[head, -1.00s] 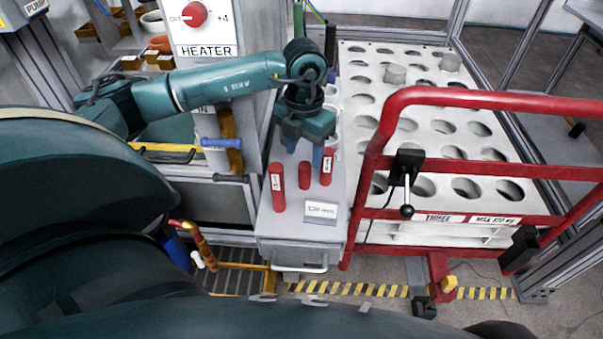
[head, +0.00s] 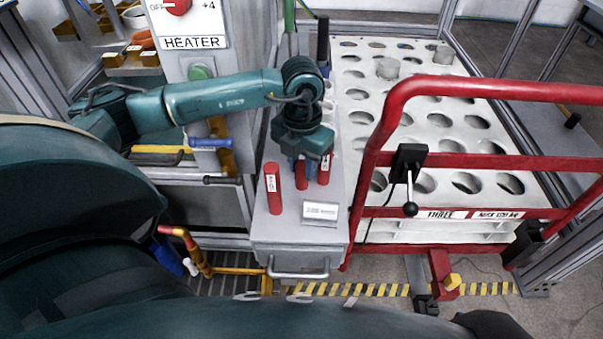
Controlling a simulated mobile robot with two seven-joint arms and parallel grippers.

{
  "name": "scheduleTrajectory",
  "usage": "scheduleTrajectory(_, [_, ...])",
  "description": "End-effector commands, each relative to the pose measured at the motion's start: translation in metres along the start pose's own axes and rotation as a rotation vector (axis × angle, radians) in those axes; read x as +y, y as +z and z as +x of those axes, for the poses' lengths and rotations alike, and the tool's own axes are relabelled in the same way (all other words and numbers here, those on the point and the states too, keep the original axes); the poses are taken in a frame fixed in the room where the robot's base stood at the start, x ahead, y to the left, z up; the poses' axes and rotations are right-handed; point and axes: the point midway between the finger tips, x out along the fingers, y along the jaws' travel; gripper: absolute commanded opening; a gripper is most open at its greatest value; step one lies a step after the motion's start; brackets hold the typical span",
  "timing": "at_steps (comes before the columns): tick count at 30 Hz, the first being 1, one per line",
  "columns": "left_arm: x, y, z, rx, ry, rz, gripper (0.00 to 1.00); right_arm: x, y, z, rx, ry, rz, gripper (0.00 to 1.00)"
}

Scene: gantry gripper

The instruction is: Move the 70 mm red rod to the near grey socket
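Three upright red rods stand on the narrow grey cabinet top: a tall left one (head: 273,188), a shorter middle one (head: 301,178) and a right one (head: 324,169). Their label text is too small to read. My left gripper (head: 303,168) points down over the middle rod, its blue fingertips beside the rod's upper part. The gripper hides the rod's top, and I cannot tell whether the fingers touch it. My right gripper is not in view.
A red tubular rail (head: 480,161) with a black lever (head: 409,180) stands before the white rack (head: 365,130). A small label plate (head: 320,211) lies in front of the rods. The heater panel (head: 190,42) stands behind my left arm.

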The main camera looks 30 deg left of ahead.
Motion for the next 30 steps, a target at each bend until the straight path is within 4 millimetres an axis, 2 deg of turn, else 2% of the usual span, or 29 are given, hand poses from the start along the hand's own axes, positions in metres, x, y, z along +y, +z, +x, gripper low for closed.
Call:
scheduleTrajectory(1, [0.0, 0.0, 0.0, 0.0, 0.0, 0.0, 0.21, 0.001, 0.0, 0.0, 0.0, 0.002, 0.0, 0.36])
scheduleTrajectory(9, [0.0, 0.0, 0.0, -0.001, 0.0, 0.0, 0.0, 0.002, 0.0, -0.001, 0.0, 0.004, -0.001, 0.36])
scheduleTrajectory(17, [0.0, 0.001, -0.004, -0.002, 0.0, 0.0, 0.0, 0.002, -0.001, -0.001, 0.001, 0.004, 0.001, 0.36])
scheduleTrajectory(20, [0.0, 0.001, -0.018, -0.003, -0.001, 0.0, 0.0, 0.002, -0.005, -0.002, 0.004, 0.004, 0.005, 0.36])
scheduleTrajectory(30, [0.0, 0.001, -0.083, -0.004, 0.0, 0.0, 0.0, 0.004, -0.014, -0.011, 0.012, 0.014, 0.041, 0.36])
